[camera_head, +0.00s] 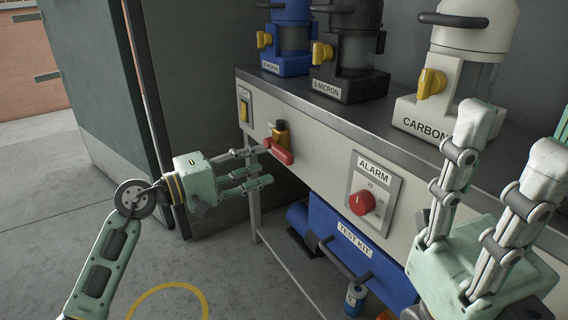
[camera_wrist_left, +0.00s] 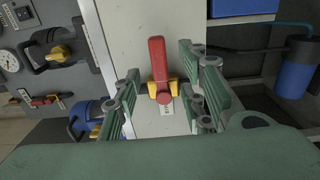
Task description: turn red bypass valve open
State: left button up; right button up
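The red bypass valve (camera_head: 279,148) sits on the pale front panel, with a red lever and a brass-yellow body. In the left wrist view the red lever (camera_wrist_left: 157,62) stands lengthwise in the picture, its hub on the yellow body. My left gripper (camera_head: 266,166) is open in front of the valve, its fingertips close to the lever. In the left wrist view its fingers (camera_wrist_left: 158,92) lie on both sides of the valve, with gaps to the lever. Whether any finger touches it I cannot tell. My right gripper (camera_head: 522,142) is open and empty at the right, fingers up.
An ALARM panel with a red knob (camera_head: 362,203) is right of the valve. Blue, black (camera_head: 347,88) and white CARBON (camera_head: 424,117) filter housings stand on the bench. A blue TEST KIT case (camera_head: 352,240) is below. Open floor (camera_head: 70,180) lies at the left.

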aim_at(279, 156)
pick_arm(q)
jog(key=b+x, duration=0.1)
jog(key=x, duration=0.6)
jog(key=shift+d+b, duration=0.15)
jog(key=shift+b, duration=0.15)
jog(key=shift+c, duration=0.2)
grip_shut()
